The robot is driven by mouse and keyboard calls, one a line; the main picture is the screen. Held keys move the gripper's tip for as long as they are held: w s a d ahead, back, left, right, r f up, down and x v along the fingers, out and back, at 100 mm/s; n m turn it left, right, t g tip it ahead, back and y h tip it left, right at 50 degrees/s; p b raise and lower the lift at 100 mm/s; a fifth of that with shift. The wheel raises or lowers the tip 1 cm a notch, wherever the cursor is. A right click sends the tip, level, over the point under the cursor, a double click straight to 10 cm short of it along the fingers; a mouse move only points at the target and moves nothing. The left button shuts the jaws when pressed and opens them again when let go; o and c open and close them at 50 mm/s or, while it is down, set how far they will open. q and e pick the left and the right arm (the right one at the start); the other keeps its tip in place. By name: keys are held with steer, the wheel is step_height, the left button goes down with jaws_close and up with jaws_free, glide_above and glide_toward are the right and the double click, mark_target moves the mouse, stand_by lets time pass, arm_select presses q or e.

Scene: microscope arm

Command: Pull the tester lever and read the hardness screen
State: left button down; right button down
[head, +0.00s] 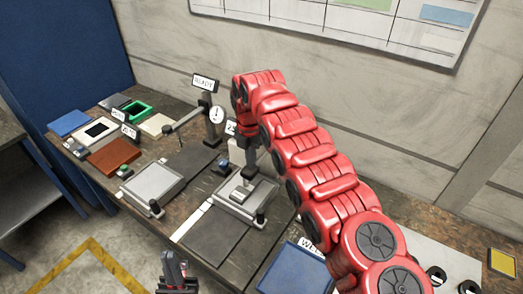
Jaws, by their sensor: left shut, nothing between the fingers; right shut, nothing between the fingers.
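A tester with a round white dial (217,114) stands on the bench left of my red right arm. A small screen or sign (205,83), seemingly reading READY, is above it. A thin lever-like bar (182,122) reaches out left of the dial. Another grey device (247,160) stands above a pale base (247,196), its top covered by my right arm. My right arm comes in from the lower right and bends over that device; its gripper's fingertips cannot be made out. My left gripper (174,272) is low at the bottom edge, shut and empty, apart from the bench devices.
A light grey tray (152,184), a green open box (135,111), a brown plate (112,157) and a blue plate (69,123) lie on the bench's left part. A blue panel (293,270) lies at the front. A wall with a chart (335,22) is behind.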

steer(key=shift+f, duration=0.1)
steer(key=shift+w+r+p, duration=0.1)
steer(key=shift+r+p, duration=0.45)
steer(key=shift+r, duration=0.25)
steer(key=shift+r+p, duration=1.4)
steer(key=shift+r, duration=0.75)
steer(key=shift+w+a+r, duration=0.1)
steer(key=shift+r, duration=0.4)
step_height(320, 180, up, 6)
steer(key=p, duration=0.4)
steer(key=shift+r, duration=0.25)
